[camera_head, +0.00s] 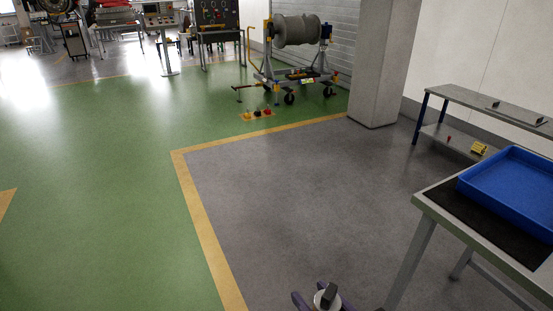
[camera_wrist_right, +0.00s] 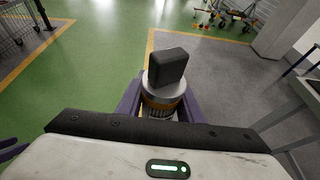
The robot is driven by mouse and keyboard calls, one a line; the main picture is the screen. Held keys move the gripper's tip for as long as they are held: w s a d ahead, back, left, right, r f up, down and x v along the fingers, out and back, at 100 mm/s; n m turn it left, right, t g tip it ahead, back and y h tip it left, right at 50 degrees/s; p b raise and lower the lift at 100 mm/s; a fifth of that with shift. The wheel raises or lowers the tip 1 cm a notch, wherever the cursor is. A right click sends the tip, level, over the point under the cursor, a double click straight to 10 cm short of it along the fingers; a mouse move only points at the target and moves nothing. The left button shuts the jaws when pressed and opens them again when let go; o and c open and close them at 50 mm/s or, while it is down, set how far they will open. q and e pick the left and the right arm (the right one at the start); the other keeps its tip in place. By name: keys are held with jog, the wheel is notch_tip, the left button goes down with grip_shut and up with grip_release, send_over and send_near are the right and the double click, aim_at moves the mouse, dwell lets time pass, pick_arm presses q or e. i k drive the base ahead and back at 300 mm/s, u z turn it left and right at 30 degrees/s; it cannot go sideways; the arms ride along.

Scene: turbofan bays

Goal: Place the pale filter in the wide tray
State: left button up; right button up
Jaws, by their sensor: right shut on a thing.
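The pale filter (camera_wrist_right: 165,92) is a short upright cylinder with a light top, a yellow band, a ribbed lower body and a dark block-shaped grip on top. My right gripper (camera_wrist_right: 158,105) is shut on it, with purple fingers on either side of the body. In the head view the filter (camera_head: 327,298) and the right gripper (camera_head: 318,301) show at the bottom edge, left of the workbench. The wide tray is a blue, shallow, empty-looking tray (camera_head: 505,183) on the bench at right, apart from the filter. A purple piece, perhaps my left gripper (camera_wrist_right: 10,149), shows at the wrist view's left edge.
The tray sits on a black mat (camera_head: 478,214) on a grey-legged workbench (camera_head: 430,205). A lower bench (camera_head: 480,105) stands behind it by the wall, near a pillar (camera_head: 383,60). A wheeled stand (camera_head: 290,75) is further back. The floor left of the workbench is clear.

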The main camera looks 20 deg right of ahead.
aim_at(514, 202)
jog(key=z, duration=0.3)
jog(key=i, duration=1.6)
jog(key=z, duration=1.85)
jog(key=i, duration=0.75)
jog(key=z, duration=0.65)
